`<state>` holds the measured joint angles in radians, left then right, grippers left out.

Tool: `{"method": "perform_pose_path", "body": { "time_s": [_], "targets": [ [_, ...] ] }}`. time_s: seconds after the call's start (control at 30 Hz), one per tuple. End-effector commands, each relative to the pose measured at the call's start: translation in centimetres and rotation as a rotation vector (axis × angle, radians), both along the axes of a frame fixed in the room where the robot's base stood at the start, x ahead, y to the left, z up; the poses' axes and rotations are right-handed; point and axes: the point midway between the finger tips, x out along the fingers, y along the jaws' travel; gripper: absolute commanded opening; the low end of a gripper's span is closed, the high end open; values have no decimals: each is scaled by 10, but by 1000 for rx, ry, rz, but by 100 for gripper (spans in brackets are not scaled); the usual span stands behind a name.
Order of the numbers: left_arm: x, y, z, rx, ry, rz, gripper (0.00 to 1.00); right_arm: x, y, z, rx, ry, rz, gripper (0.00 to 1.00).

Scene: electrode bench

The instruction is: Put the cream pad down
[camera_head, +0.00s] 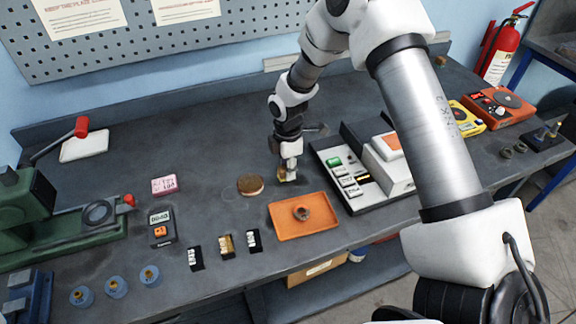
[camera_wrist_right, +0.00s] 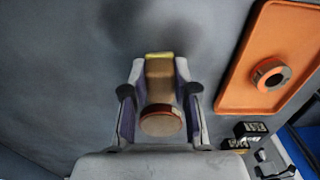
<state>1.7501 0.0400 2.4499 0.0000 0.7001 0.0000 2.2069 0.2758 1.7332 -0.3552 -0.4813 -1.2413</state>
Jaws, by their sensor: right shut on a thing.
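The cream pad, tan in this light, is held upright between the fingers of my right gripper (camera_head: 288,174). In the wrist view the pad (camera_wrist_right: 160,80) fills the gap between the fingertips, with a yellow edge at its far end. My right gripper (camera_wrist_right: 161,85) is shut on it. The gripper is low over the dark bench, behind the orange tray and left of the grey case. I cannot tell whether the pad touches the bench. My left gripper is not in view.
A round brown disc (camera_head: 250,185) lies just left of my gripper. The orange tray (camera_head: 285,231) in front holds a ring (camera_head: 301,213). The grey case (camera_head: 340,193) stands close on the right. A pink block (camera_head: 164,185) is farther left.

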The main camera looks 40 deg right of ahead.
Motion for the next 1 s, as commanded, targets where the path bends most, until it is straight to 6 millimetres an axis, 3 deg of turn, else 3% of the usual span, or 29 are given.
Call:
{"method": "perform_pose_path", "body": {
  "time_s": [0.1,0.13,0.2,0.47,0.63,1.0],
  "targets": [
    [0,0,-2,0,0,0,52,0,0,-4,0,1,0,0],
    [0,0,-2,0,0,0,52,0,0,-4,0,0,0,32],
    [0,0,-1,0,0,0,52,0,0,-3,0,0,0,53],
    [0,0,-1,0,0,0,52,0,0,-3,0,0,0,53],
    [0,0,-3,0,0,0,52,1,0,9,0,-3,0,53],
    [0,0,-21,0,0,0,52,1,0,98,0,-4,0,53]
  ]
}}
